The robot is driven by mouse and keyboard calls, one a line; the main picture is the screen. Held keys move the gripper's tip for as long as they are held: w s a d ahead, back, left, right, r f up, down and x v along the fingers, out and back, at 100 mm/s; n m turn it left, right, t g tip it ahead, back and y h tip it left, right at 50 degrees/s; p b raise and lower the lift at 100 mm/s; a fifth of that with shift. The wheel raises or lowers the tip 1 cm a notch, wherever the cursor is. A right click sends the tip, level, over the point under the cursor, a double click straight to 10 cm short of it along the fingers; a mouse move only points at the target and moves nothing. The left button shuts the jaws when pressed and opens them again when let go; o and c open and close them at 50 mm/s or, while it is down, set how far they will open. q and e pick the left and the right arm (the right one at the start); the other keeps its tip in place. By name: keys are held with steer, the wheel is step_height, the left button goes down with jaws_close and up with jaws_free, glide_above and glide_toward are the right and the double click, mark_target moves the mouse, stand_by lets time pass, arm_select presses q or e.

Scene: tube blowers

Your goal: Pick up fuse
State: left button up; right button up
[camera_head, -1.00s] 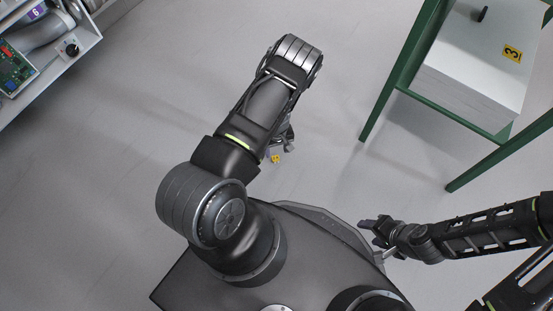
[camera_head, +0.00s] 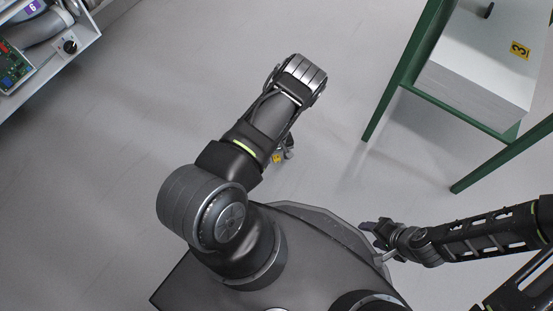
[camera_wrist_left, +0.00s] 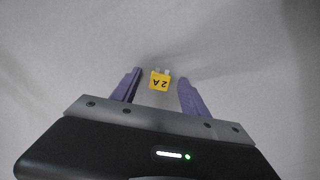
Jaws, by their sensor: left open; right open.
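The fuse (camera_wrist_left: 160,80) is a small yellow block marked "2 A" with pale metal prongs. In the left wrist view it sits between the two purple fingers of my left gripper (camera_wrist_left: 158,90), near their tips, with a gap to each side. In the head view the fuse (camera_head: 277,158) is a small yellow patch beside my left gripper (camera_head: 288,149), which is largely hidden under its arm. I cannot tell what the fuse rests on. My left gripper is open. My right gripper (camera_head: 368,227) is open and empty at the right, beside my base.
A green-framed table (camera_head: 408,75) at upper right carries a white block with a yellow "3" label (camera_head: 520,50) and a small black piece (camera_head: 489,10). A shelf (camera_head: 62,68) with a circuit board (camera_head: 12,67) and a knob (camera_head: 70,46) is at upper left. The grey floor between is clear.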

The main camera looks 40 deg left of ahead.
arm_select(q)
steer(key=shift+c, duration=0.4)
jaws_close()
stand_by(0.4)
